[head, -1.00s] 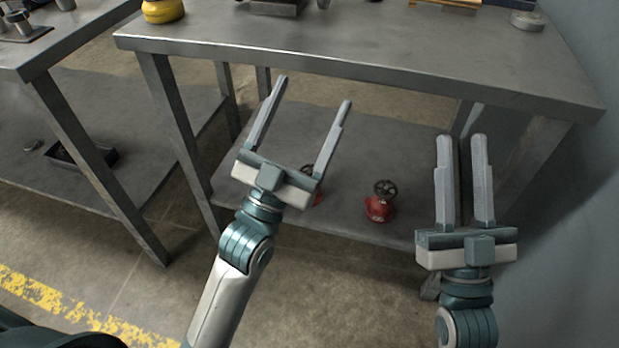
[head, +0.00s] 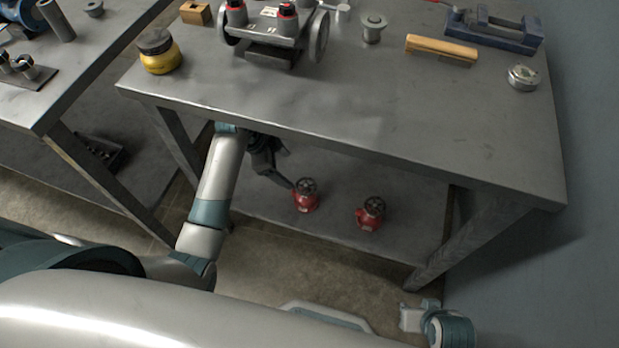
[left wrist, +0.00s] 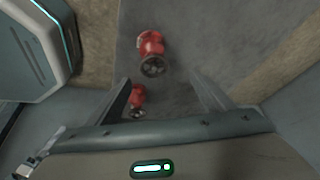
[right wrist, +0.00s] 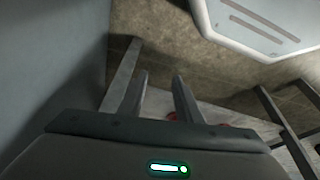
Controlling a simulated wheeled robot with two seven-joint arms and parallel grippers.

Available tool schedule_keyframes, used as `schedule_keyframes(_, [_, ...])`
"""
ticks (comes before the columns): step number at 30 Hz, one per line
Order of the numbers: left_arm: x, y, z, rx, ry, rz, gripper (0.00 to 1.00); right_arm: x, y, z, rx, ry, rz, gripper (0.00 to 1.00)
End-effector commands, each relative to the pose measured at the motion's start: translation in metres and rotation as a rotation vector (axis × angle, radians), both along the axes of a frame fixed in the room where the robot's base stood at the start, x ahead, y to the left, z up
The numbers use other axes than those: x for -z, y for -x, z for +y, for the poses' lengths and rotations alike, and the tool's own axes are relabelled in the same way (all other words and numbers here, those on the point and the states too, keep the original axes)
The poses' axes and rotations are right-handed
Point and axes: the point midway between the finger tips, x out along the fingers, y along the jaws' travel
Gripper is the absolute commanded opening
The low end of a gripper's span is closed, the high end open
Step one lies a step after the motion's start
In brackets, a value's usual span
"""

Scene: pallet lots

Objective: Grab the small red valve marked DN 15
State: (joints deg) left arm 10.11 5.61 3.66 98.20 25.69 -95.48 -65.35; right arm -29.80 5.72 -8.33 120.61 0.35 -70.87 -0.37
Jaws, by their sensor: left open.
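Two red valves with dark handwheels stand on the table's lower shelf: a left valve (head: 305,199) and a right valve (head: 370,216). Two valves also show in the left wrist view, one nearer the top (left wrist: 151,45) and one beside the left finger (left wrist: 137,97). I cannot read any marking. My left gripper (head: 288,170) is under the tabletop, open, close to the left valve; contact cannot be told. It also shows in the left wrist view (left wrist: 160,80). My right gripper (right wrist: 163,76) is partly open and empty, away from the shelf.
The tabletop (head: 400,130) overhangs the shelf. A table leg (head: 460,240) stands right of the valves, near the blue wall (head: 590,150).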

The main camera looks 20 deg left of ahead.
Motion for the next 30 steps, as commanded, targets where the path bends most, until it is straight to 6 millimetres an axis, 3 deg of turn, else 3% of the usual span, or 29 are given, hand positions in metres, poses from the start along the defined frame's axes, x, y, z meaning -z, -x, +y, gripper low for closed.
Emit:
schedule_keyframes(3, [-0.003,0.011,0.002,0.048,0.008,0.06,0.75,0.003,0.021,-0.006,0.005,0.015,0.071,0.31])
schedule_keyframes(6, [-0.002,0.015,0.003,0.063,0.011,0.077,0.75,0.005,0.027,-0.008,0.007,0.019,0.093,0.31])
schedule_keyframes(19, [0.004,0.014,0.001,0.063,0.012,0.076,0.75,0.004,0.027,-0.008,0.006,0.019,0.089,0.31])
schedule_keyframes(30, [0.055,0.007,-0.019,0.061,0.013,0.078,0.75,-0.021,0.031,-0.008,0.008,0.019,0.084,0.31])
